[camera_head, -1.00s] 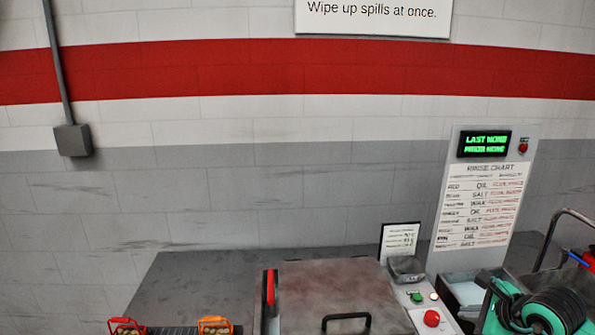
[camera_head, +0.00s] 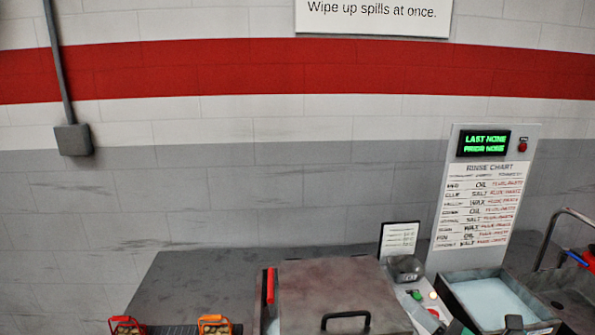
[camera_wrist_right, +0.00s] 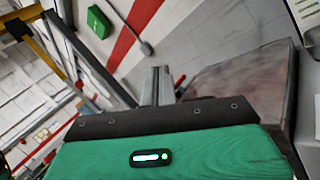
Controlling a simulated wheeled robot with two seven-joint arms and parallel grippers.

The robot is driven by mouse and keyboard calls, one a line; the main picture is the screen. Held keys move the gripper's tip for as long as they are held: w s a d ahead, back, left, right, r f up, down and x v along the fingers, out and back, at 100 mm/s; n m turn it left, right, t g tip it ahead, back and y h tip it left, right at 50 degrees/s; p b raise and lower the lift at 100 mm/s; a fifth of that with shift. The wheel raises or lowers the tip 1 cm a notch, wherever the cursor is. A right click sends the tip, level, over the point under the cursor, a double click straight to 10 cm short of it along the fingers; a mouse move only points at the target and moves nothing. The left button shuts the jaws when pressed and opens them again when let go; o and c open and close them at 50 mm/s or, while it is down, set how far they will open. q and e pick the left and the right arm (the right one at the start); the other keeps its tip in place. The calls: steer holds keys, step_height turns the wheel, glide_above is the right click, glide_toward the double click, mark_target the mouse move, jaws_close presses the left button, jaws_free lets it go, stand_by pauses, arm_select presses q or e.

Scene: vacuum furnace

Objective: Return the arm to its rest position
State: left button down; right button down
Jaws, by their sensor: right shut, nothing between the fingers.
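My right gripper shows in the right wrist view (camera_wrist_right: 160,72), with its two grey fingers together and nothing between them. Its green housing with a lit indicator fills the lower part of that view. In the head view, only small dark parts, probably of my right arm or gripper, show at the bottom edge in front of the rinse basin (camera_head: 450,284). The rest of it is hidden below the frame. My left arm and gripper are not in view.
A grey lidded box (camera_head: 335,282) with a black handle stands on the dark bench (camera_head: 205,270). Red- and orange-handled holders (camera_head: 127,324) are at lower left. A rinse chart panel (camera_head: 485,190) stands behind the basin. A second dark basin (camera_head: 578,305) is at far right.

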steer(key=s+d+f+m+t+h, duration=0.1)
steer(key=d+f+m+t+h, duration=0.2)
steer(key=m+h, duration=0.55)
steer(key=s+d+m+t+h, duration=0.1)
steer(key=d+m+t+h, duration=0.3)
steer(key=m, duration=0.8)
steer(key=s+d+f+m+g+h, duration=0.2)
steer(key=f+m+g+h, duration=0.15)
steer(key=f+m, duration=0.2)
steer(key=s+d+f+m+g+h, duration=0.2)
steer(key=f+m+g, duration=0.2)
steer(key=f, duration=0.2)
steer(key=s+a+f+m+g+y, duration=0.25)
steer(key=s+a+f+g, duration=0.3)
steer(key=s+f, duration=0.3)
steer(key=s+a+f+m+g+y, duration=0.2)
steer(key=s+a+f+m+g, duration=0.2)
steer(key=s+f+g, duration=0.5)
step_height(320, 180, down, 28)
steer(key=s+r+t, duration=0.1)
steer(key=s+d+f, duration=0.2)
steer(key=s+f, duration=0.7)
steer(key=f, duration=0.1)
steer(key=s+d+f+g, duration=0.1)
steer(key=s+f, duration=0.9)
steer(key=f, duration=0.1)
steer(key=shift+s+d+n, duration=0.3)
steer(key=shift+d+n, duration=0.1)
steer(key=shift+n, duration=0.05)
steer(key=shift+h, duration=0.25)
